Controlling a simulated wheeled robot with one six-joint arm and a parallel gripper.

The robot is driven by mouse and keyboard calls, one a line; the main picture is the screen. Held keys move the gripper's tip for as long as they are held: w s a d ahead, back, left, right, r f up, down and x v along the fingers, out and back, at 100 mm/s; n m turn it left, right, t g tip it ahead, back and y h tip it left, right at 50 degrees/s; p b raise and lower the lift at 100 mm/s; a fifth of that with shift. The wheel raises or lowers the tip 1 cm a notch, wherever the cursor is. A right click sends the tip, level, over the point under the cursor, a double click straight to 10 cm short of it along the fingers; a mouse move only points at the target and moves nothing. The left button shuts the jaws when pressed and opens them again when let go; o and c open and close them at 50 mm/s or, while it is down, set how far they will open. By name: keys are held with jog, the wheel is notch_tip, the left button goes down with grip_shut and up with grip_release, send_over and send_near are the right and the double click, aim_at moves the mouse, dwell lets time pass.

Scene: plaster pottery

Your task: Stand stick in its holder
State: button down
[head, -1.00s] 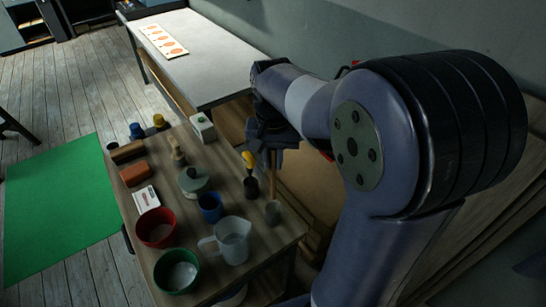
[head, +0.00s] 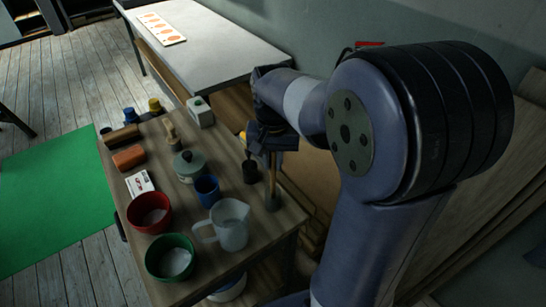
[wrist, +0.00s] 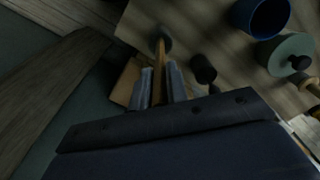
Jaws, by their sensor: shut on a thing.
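My gripper (head: 271,158) is shut on a thin wooden stick (head: 272,181), which hangs upright below the fingers. In the wrist view the stick (wrist: 158,92) runs between the two fingertips. The stick's lower end meets a small grey holder (head: 273,202) near the right edge of the wooden table; the holder also shows in the wrist view (wrist: 165,44). The end seems to be at or inside the holder's mouth, but I cannot tell how deep. The stick's upper part is hidden by my gripper in the head view.
A clear jug (head: 229,226), blue cup (head: 207,190), lidded green pot (head: 188,166), red bowl (head: 150,213) and green bowl (head: 170,257) fill the table to the left.

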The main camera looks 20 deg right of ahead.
jog(key=shift+f, duration=0.45)
jog(key=c, duration=1.3)
grip_release()
jog(key=shift+r, duration=0.1)
notch_tip(320, 180, up, 11)
jog(key=shift+f, duration=0.15)
jog(key=shift+f, duration=0.1)
